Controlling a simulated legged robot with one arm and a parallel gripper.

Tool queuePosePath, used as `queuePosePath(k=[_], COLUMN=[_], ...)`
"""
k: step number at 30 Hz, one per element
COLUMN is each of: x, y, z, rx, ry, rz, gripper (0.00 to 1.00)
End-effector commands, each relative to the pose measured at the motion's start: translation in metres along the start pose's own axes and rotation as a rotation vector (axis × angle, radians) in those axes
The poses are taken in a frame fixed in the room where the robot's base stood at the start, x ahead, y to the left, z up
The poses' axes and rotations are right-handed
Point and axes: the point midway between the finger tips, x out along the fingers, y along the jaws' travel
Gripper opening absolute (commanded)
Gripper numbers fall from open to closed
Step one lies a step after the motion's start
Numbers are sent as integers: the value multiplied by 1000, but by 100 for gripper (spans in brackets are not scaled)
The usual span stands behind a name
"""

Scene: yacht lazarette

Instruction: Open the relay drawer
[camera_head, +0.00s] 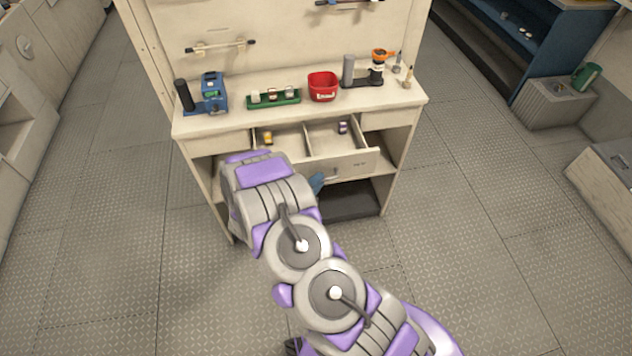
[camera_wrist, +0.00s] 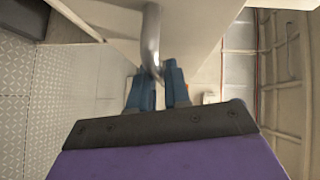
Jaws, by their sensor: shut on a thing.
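The relay drawer (camera_head: 357,164) is pulled out of the cream workbench, and its inside shows. A divider splits it into two compartments. A small yellow item (camera_head: 268,138) lies in the left compartment and a small dark purple item (camera_head: 343,127) in the right one. In the wrist view, my gripper (camera_wrist: 160,82) has its blue fingers on either side of the curved metal drawer handle (camera_wrist: 151,40) and is shut on it. In the head view my arm hides most of the gripper and the left part of the drawer front; a blue finger shows beside the front.
On the bench top (camera_head: 225,121) stand a blue device (camera_head: 213,92), a green tray (camera_head: 273,98), a red bin (camera_head: 323,87) and an orange-topped tool (camera_head: 380,62). An open shelf space lies under the drawer. The floor (camera_head: 480,230) to the right is clear.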

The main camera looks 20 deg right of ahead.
Motion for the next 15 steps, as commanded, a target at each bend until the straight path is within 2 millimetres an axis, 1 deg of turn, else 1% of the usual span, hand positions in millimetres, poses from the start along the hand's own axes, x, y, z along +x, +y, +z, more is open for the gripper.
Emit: queuePosePath(k=[1, 6, 7, 13, 15], x=[0, 0, 0, -1, -1], y=[3, 4, 4, 2, 1], z=[-1, -1, -1, -1, -1], rx=[-4, -4, -4, -2, -1], ry=[1, 1, 1, 1, 1], rz=[7, 8, 8, 5, 3], gripper=[0, 0, 19, 38, 38])
